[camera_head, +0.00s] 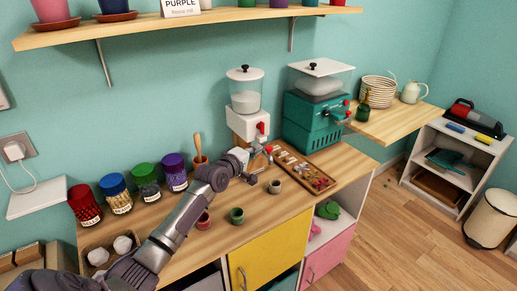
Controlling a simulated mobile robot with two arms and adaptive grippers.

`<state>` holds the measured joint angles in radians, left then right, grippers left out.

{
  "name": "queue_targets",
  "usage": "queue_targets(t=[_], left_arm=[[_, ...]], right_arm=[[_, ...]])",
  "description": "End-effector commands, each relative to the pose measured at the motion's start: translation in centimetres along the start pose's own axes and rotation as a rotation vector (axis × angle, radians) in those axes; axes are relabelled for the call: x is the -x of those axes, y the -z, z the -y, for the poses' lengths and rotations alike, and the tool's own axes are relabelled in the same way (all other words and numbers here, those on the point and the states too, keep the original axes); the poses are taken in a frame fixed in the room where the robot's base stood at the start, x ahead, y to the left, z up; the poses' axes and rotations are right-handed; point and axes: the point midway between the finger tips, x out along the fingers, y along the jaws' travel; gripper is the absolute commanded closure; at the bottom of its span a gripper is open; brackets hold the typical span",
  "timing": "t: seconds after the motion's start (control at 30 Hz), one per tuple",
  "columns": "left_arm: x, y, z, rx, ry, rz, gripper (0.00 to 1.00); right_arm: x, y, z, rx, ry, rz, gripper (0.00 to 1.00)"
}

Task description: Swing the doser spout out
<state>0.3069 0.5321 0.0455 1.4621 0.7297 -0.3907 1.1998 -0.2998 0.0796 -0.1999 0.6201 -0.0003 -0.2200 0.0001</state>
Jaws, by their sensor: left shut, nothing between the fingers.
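A white doser (250,123) with a clear round hopper and a red part on its front stands on the counter against the wall. Its lower front is partly hidden behind my left gripper, and I cannot make out the spout clearly. My left gripper (266,161) is shut and empty in front of the doser's base, above the counter. I cannot tell whether it touches the doser. A teal machine (303,128) with a white-lidded hopper, red knobs and metal fittings on its front right stands to the right. My right gripper is out of view.
A wooden tray (290,160) of small tools lies right of my gripper. Small cups, including a grey one (275,187) and a green one (237,215), stand near the front edge. Several lidded jars (146,181) line the back left. A shelf (200,23) hangs above.

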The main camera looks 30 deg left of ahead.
Motion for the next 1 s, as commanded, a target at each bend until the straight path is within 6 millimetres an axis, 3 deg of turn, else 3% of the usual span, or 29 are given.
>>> queue_targets(t=[0.5, 0.73, 1.0], left_arm=[[-0.7, -0.8, 0.0, 0.000, 0.001, 0.001, 1.00], [-1.8, -2.5, -0.8, 0.004, 0.001, 0.001, 1.00], [-2.1, -2.7, -0.4, -0.001, 0.001, 0.000, 1.00]], right_arm=[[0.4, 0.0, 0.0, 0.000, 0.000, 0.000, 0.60], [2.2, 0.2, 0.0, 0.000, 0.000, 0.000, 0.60], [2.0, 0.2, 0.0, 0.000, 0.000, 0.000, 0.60]])
